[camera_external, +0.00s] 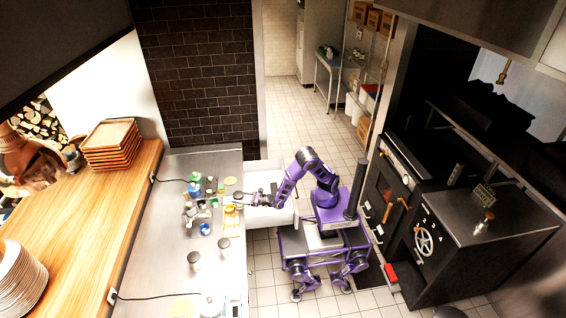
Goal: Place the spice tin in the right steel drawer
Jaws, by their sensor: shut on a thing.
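My gripper (240,197) is at the right edge of the steel counter (175,260), at the end of my purple arm. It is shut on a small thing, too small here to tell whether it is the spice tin. A pale steel drawer (270,218) stands pulled out from the counter's right side, below my forearm. Its inside is partly hidden by the arm.
Yellow-orange items (231,217) lie at the counter edge beside the drawer. Two pale-topped containers (224,244) stand nearer the front. A wooden counter (85,220) with stacked trays (110,145) is at left. A black oven (392,190) stands right of my base.

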